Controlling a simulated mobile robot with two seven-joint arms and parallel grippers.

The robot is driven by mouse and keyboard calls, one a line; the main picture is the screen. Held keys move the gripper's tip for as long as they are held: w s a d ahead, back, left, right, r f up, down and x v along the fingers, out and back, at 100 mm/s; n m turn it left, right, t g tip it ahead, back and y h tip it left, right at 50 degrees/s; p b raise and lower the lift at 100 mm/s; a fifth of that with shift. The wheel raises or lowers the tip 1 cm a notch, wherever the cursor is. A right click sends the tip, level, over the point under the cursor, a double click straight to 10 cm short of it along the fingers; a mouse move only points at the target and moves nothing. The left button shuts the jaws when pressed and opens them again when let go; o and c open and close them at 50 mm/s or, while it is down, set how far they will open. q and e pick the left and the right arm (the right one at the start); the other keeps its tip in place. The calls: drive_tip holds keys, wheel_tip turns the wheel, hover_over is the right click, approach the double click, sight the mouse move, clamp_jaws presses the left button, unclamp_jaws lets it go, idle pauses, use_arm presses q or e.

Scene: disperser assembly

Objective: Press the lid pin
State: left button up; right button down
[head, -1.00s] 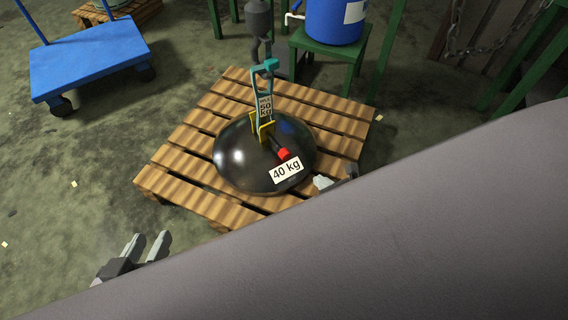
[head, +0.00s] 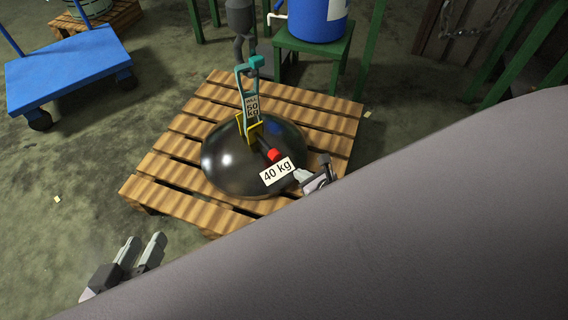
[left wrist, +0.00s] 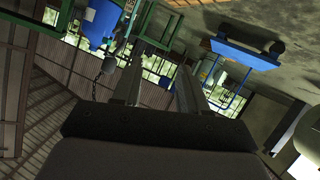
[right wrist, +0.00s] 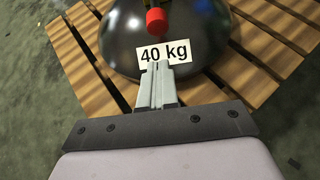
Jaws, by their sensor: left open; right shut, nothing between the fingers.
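The black domed lid (head: 228,165) with a "40 kg" label (head: 277,172) sits on a wooden pallet. Its pin has a red end (head: 274,155) and sticks out of a yellow bracket (head: 243,124) on top. A teal shackle (head: 240,80) with a "50 kg" tag stands at the bracket. My right gripper (head: 302,175) is shut and empty at the lid's right side, close to the label. In the right wrist view its fingertips (right wrist: 158,68) overlap the label's lower edge, below the red end (right wrist: 156,21); contact is unclear. My left gripper (head: 142,245) is open and empty, left of the pallet.
The pallet (head: 165,167) lies on the floor. A grey hook (head: 239,20) hangs above the shackle. A blue barrel (head: 317,18) on a green stand (head: 315,43) is behind, and a blue cart (head: 70,65) is at left. My grey body covers the lower right.

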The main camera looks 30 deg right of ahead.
sight(278, 158)
drive_tip(key=b+x, duration=0.1)
drive_tip(key=x, duration=0.1)
drive_tip(key=b+x, duration=0.1)
drive_tip(key=x, duration=0.2)
drive_tip(key=r+b+x, duration=0.1)
drive_tip(key=x, duration=0.2)
drive_tip(key=shift+w+a+r, duration=0.1)
drive_tip(key=shift+w+r, duration=0.05)
drive_tip(key=shift+w, duration=0.15)
use_arm(q)
drive_tip(key=shift+w+d+f+t+h, duration=0.1)
drive_tip(key=shift+f+t+h, duration=0.2)
drive_tip(key=shift+h, duration=0.1)
use_arm(e)
drive_tip(key=shift+w, duration=0.55)
